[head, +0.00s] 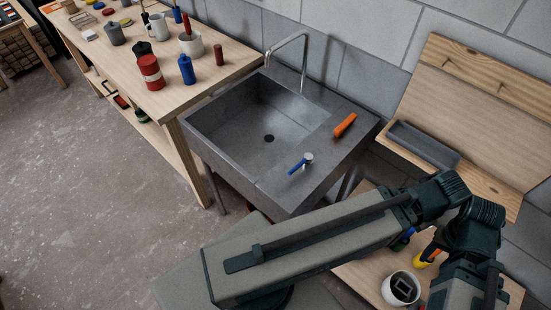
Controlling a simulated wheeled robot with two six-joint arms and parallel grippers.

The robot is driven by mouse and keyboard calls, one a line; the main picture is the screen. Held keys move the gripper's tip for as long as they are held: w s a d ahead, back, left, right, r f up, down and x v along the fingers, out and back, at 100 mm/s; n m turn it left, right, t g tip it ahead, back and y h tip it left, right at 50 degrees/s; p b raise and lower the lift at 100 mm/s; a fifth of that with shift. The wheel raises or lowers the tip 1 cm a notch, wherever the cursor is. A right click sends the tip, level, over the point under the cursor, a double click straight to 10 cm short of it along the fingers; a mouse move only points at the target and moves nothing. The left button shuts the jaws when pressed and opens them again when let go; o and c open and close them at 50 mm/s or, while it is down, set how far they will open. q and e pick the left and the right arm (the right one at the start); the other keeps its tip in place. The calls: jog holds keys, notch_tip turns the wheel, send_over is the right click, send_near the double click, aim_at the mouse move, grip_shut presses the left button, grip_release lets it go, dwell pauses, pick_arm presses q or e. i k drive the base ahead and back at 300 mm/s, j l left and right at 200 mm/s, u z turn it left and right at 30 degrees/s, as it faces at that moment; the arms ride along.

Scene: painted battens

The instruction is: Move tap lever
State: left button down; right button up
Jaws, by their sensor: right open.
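The tap lever is a blue handle (298,166) on a small metal base (308,159), on the front right part of the grey sink's rim (245,178). The blue handle points to the lower left. A curved metal spout (305,55) rises at the back of the sink. My right gripper (463,292) is at the bottom right edge, over the small wooden table and well apart from the lever. It is open, and its fingertips are not clearly visible. My left gripper is not in view.
An orange object (345,125) lies on the sink's right ledge. A wooden workbench (145,85) with cans, bottles and mugs stands to the left. A white cup (400,288) and a yellow-handled tool (428,258) are near my right arm. The floor at left is clear.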

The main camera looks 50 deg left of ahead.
aim_at(308, 157)
jog(key=u, duration=1.5)
jog(key=k+l, duration=0.15)
jog(key=l, duration=0.15)
jog(key=k+l, duration=0.15)
jog(key=l, duration=0.15)
jog(key=k+l, duration=0.15)
jog(key=l, duration=0.15)
